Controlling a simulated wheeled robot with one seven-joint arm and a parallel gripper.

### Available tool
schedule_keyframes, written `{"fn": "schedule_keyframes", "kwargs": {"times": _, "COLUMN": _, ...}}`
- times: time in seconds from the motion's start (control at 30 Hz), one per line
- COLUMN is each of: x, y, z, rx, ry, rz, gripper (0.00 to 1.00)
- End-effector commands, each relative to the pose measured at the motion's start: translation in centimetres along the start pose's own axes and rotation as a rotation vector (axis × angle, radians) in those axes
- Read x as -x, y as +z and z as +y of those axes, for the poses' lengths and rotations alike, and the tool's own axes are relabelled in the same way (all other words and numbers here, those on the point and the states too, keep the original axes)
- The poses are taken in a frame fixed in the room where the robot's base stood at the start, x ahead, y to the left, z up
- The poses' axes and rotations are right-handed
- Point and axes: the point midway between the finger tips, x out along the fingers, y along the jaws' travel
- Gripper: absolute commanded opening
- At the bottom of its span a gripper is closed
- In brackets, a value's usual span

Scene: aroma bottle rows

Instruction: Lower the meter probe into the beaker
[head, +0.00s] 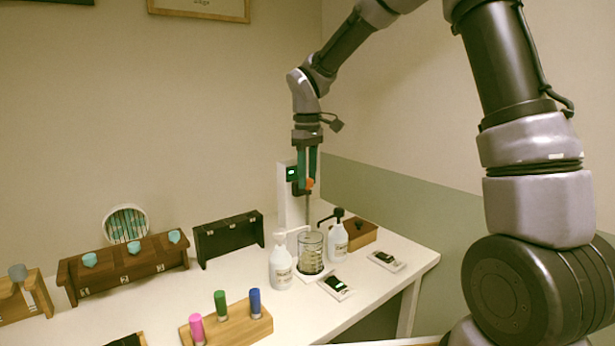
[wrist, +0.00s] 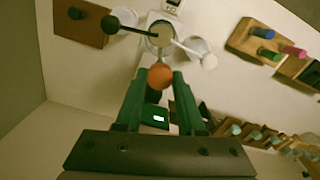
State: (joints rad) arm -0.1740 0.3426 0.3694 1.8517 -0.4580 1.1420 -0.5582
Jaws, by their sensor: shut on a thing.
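The meter (head: 284,203) is a white upright stand with a small green display at the back right of the table. Its probe (head: 307,212) is a thin dark rod hanging below an orange knob (head: 310,183). My gripper (head: 309,180) is shut on the orange knob, which also shows between the green fingertips in the wrist view (wrist: 160,76). In the head view the probe's lower end appears just above the beaker's rim. In the wrist view the knob hides most of the probe, with the beaker (wrist: 160,33) beyond.
A white pump bottle (head: 281,268) stands left of the beaker, a black-topped one (head: 338,243) right. Two small devices (head: 336,287) (head: 386,260) lie in front and right. Wooden racks (head: 228,328) (head: 125,268) stand left.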

Motion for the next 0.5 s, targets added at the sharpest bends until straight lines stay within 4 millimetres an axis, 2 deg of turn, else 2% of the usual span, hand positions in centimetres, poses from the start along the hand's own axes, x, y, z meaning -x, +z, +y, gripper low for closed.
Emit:
{"fn": "schedule_keyframes", "kwargs": {"times": 0.13, "x": -1.8, "y": 0.0, "z": 0.0, "rx": 0.001, "ry": -0.001, "rz": -0.003, "gripper": 0.00}}
{"fn": "schedule_keyframes", "kwargs": {"times": 0.4, "x": -8.7, "y": 0.1, "z": 0.0, "rx": 0.002, "ry": -0.001, "rz": -0.004, "gripper": 0.00}}
{"fn": "schedule_keyframes", "kwargs": {"times": 0.5, "x": -10.2, "y": 0.0, "z": 0.0, "rx": 0.002, "ry": 0.000, "rz": -0.001, "gripper": 0.00}}
